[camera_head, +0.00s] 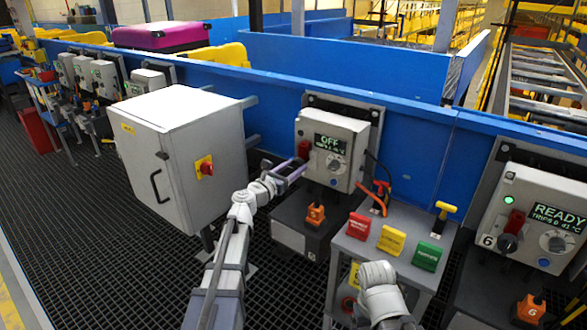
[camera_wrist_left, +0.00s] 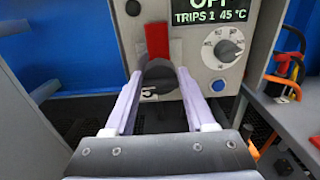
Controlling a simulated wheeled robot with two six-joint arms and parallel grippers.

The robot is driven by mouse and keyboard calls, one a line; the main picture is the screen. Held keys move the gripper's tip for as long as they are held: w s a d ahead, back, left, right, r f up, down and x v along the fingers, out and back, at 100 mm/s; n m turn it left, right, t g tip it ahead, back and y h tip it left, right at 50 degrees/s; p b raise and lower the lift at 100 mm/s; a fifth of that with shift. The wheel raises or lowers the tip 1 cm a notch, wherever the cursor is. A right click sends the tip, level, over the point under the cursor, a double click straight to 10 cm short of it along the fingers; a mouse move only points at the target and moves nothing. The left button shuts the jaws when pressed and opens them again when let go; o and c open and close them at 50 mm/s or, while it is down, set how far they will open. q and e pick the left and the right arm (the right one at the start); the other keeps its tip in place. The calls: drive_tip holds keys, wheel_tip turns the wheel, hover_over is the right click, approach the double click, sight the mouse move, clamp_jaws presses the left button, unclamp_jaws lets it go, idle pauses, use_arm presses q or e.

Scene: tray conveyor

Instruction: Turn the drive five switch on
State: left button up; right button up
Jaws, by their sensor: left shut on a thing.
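The drive five box (camera_head: 345,145) is light grey, and its display (camera_wrist_left: 208,14) reads OFF, with TRIPS 1 and 45 °C below. Its dark round switch knob (camera_wrist_left: 158,72) sits at the box's lower left, above a partly covered label 5. An upright red piece (camera_wrist_left: 157,40) stands just above the knob. My left gripper (camera_head: 298,166) reaches the box from the left. In the left wrist view its two pale purple fingers (camera_wrist_left: 160,84) are shut on the knob, one on each side. My right gripper is not in view.
A white dial (camera_wrist_left: 223,46) is right of the switch. A grey cabinet (camera_head: 180,150) with a red rotary handle (camera_head: 207,168) stands left of my left arm. A side table (camera_head: 388,245) holds red, yellow and green tags. The drive six box (camera_head: 535,215) reads READY.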

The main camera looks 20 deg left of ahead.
use_arm(q)
clamp_jaws()
drive_tip(key=shift+m, duration=0.3)
drive_tip(key=m, duration=0.3)
drive_tip(key=shift+m, duration=0.4)
drive_tip(key=m, duration=0.4)
drive_tip(key=shift+d+m, duration=0.15)
drive_tip(key=shift+m, duration=0.15)
drive_tip(key=m, duration=0.4)
drive_tip(key=shift+s+f, duration=0.1)
drive_tip(key=shift+f, duration=0.05)
drive_tip(key=shift+m, duration=2.4)
drive_tip(key=shift+d+f, duration=0.1)
